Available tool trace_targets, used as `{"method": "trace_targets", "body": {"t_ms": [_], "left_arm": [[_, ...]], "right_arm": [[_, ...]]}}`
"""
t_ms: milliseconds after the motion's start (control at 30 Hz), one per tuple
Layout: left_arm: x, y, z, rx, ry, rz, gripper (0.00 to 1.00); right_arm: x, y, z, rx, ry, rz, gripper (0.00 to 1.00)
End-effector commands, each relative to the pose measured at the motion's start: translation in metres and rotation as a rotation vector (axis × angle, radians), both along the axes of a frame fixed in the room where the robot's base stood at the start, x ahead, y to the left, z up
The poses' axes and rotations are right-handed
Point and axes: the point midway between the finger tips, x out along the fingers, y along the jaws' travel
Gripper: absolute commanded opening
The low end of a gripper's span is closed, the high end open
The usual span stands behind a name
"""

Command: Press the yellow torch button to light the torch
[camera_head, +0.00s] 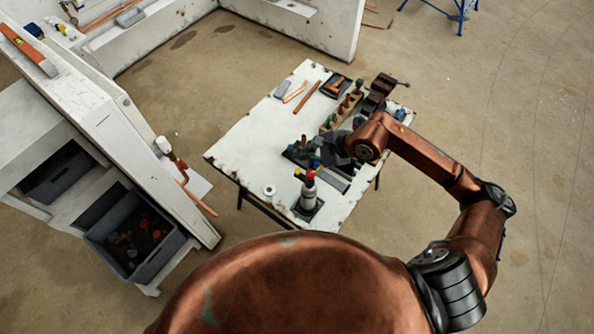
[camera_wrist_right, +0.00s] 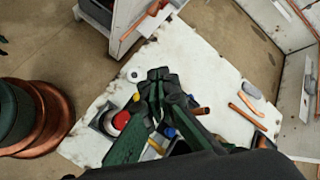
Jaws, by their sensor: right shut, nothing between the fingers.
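The torch (camera_head: 308,192) stands upright near the front edge of the white worktable (camera_head: 240,135), with a silver body and a red top. A small yellow part (camera_head: 298,172), apparently the button, sticks out at the left of the red top. In the right wrist view the red top (camera_wrist_right: 121,120) shows left of the fingers, and a small yellow spot (camera_wrist_right: 136,97) lies beside them. My right gripper (camera_head: 326,155) is shut and empty, just behind and right of the torch; its fingertips (camera_wrist_right: 158,74) look apart from the button, though the gap is unclear. My left gripper is not in view.
Dark tools and fittings crowd the table under my right gripper. A vise (camera_head: 380,88), a wooden rack and copper pipes (camera_head: 307,97) lie farther back. A white ring (camera_head: 269,190) sits at front left. A grey crate (camera_head: 133,237) stands at left.

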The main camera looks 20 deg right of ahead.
Motion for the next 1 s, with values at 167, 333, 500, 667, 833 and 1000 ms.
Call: {"method": "trace_targets", "body": {"t_ms": [167, 333, 500, 667, 833, 1000], "left_arm": [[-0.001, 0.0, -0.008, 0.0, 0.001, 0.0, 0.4], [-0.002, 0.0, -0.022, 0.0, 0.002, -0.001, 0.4], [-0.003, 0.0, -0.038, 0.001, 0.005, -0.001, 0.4], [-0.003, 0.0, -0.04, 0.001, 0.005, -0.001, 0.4], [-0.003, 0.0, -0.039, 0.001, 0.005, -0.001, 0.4], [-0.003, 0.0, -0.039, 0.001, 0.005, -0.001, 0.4]], "right_arm": [[-0.001, 0.0, -0.026, 0.001, 0.003, 0.0, 0.0], [0.0, 0.0, -0.052, -0.001, 0.0, 0.001, 0.0], [0.0, 0.0, -0.068, -0.001, 0.0, 0.001, 0.0], [0.0, 0.0, -0.069, 0.0, 0.0, 0.002, 0.0], [0.0, 0.0, -0.068, 0.001, 0.0, 0.001, 0.0], [0.0, 0.0, -0.068, 0.0, -0.001, 0.001, 0.0]]}}
